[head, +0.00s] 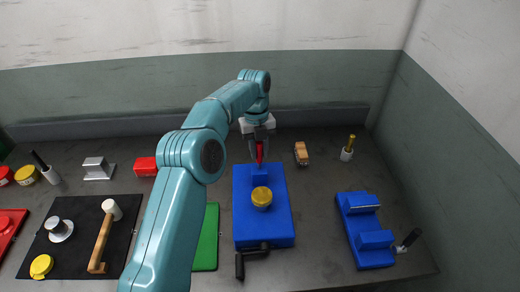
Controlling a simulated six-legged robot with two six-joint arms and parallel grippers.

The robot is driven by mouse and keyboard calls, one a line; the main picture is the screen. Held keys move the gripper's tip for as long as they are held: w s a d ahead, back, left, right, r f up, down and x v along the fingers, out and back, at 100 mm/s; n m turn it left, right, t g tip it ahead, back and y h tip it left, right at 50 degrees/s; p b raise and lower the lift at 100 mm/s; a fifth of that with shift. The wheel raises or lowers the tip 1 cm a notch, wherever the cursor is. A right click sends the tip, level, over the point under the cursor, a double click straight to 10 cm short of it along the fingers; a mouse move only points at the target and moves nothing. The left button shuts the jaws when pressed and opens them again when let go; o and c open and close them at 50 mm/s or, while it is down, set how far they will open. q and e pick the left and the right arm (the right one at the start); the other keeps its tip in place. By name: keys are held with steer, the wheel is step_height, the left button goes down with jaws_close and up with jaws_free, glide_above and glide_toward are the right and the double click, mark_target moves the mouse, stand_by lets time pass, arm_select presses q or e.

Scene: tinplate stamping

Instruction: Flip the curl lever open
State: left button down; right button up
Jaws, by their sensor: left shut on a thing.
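A blue machine (242,222) stands in the middle of the table. It has a round gold tin piece (261,197) on top and a black crank (241,265) at its front. A red lever (259,153) stands about upright at its back end; I take it for the curl lever. My left gripper (259,144) points down there, shut on the red lever. Its fingers hide the lever's upper part. My right gripper is not in view.
A small wooden piece (301,153) and a brass-topped tool (348,147) stand behind. A black mat (75,260) with a mallet (102,243) lies left; a green mat (207,240) lies beside my arm.

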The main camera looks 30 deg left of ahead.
arm_select(q)
steer(key=shift+w+a, duration=0.15)
steer(key=shift+w, duration=0.05)
stand_by(0.4)
steer(key=c, duration=1.2)
jaws_free()
steer(key=shift+o, duration=0.9)
steer(key=shift+f, duration=0.1)
